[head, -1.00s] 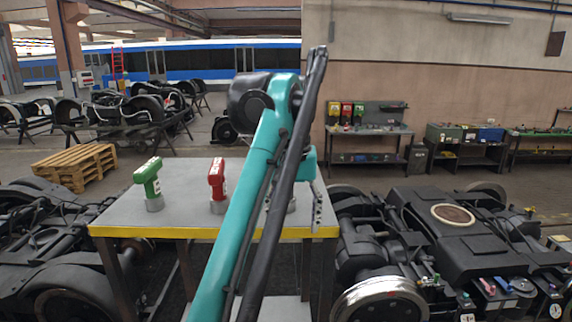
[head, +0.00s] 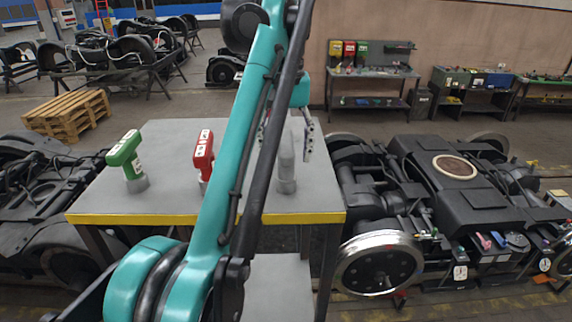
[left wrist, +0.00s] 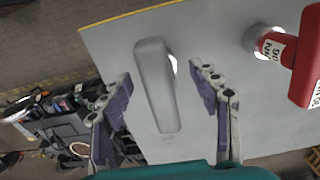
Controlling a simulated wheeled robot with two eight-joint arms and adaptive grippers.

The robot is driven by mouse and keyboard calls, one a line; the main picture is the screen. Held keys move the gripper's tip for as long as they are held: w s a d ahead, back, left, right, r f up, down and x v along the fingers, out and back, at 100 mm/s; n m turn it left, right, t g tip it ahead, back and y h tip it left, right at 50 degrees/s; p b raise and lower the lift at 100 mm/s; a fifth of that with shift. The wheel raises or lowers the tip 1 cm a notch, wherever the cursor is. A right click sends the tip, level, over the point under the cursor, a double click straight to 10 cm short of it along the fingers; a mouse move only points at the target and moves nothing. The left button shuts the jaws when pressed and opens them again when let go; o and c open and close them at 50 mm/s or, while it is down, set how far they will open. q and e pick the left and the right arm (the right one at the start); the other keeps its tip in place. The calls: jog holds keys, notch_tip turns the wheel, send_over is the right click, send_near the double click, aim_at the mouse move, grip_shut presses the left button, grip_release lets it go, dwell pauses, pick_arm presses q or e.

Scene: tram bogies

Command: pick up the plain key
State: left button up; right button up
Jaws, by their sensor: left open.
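The plain grey key (head: 287,168) stands upright in a round base on the right part of the grey table (head: 160,205); the arm partly hides it in the head view. In the left wrist view the plain key (left wrist: 157,88) lies between the two spread fingers. My left gripper (head: 285,134) is open and empty, by the top of the plain key. In the left wrist view my left gripper (left wrist: 161,78) shows a gap on both sides of the key. My right gripper is not in view.
A red key (head: 203,155) and a green key (head: 126,158) stand in bases to the left on the same table. The red key (left wrist: 307,62) also shows in the left wrist view. Black bogies (head: 450,185) flank the table. The table has a yellow front edge (head: 130,219).

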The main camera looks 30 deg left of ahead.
aim_at(285, 178)
pick_arm(q)
jog(key=f, duration=0.1)
jog(key=w+f, duration=0.1)
jog(key=f, duration=0.2)
jog(key=shift+w+a+f, duration=0.15)
jog(key=shift+a+f, duration=0.15)
jog(key=shift+s+d+f, duration=0.1)
jog(key=shift+s+f, duration=0.15)
jog(key=shift+f, duration=0.1)
jog(key=shift+w, duration=0.15)
jog(key=c, duration=1.4)
grip_shut()
